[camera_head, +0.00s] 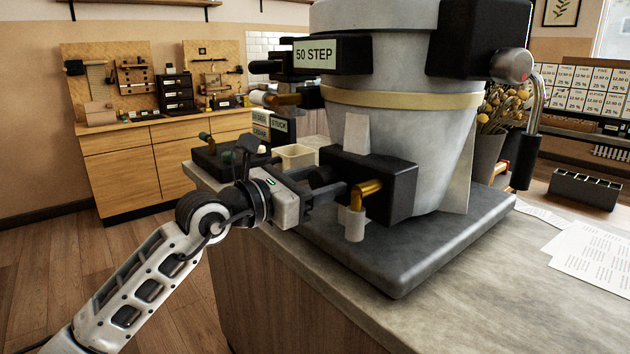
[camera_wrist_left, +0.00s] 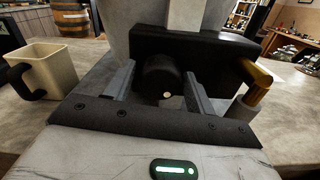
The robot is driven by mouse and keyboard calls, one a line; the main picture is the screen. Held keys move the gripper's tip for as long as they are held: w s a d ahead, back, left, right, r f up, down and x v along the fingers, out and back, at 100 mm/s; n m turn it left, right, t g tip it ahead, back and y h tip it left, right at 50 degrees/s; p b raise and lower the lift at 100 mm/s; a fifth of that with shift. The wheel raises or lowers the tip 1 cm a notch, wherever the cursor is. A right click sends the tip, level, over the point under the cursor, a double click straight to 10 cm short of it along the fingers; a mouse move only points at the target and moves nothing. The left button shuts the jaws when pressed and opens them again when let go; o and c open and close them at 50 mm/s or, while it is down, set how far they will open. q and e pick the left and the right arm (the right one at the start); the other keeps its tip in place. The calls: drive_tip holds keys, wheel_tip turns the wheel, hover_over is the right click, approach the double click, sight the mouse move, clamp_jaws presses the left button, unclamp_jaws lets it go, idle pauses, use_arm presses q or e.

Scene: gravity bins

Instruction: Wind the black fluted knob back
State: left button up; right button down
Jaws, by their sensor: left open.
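The black knob (camera_wrist_left: 160,78) sticks out from the front of a black block (camera_wrist_left: 215,50) low on the grey bin. My left gripper (camera_wrist_left: 157,84) is open, with one finger on each side of the knob. I cannot tell whether the fingers touch it. In the head view my left gripper (camera_head: 328,192) is at the front of the block (camera_head: 395,185), and the knob is mostly hidden there. My right gripper is not in view.
A brass spout (camera_head: 367,190) stands right beside my left gripper on the block. The grey bin (camera_head: 410,130) rests on a dark slab (camera_head: 400,265) on the counter. A cream mug (camera_wrist_left: 52,75) with a black handle stands to the left. Papers (camera_head: 590,245) lie at right.

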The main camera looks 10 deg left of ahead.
use_arm(q)
drive_tip(key=c, duration=1)
drive_tip(key=shift+o, duration=0.3)
drive_tip(key=n+p, duration=0.1)
drive_tip(key=r+n+p, duration=0.1)
drive_tip(key=p, duration=0.1)
drive_tip(key=shift+d, duration=0.1)
drive_tip(key=n+p, duration=0.2)
drive_tip(key=shift+p, duration=0.4)
drive_tip(key=n+p, duration=0.3)
drive_tip(key=shift+f+n+p, duration=0.25)
drive_tip(key=shift+n+p, duration=0.25)
drive_tip(key=shift+p, duration=0.15)
drive_tip(key=shift+f+n, duration=0.3)
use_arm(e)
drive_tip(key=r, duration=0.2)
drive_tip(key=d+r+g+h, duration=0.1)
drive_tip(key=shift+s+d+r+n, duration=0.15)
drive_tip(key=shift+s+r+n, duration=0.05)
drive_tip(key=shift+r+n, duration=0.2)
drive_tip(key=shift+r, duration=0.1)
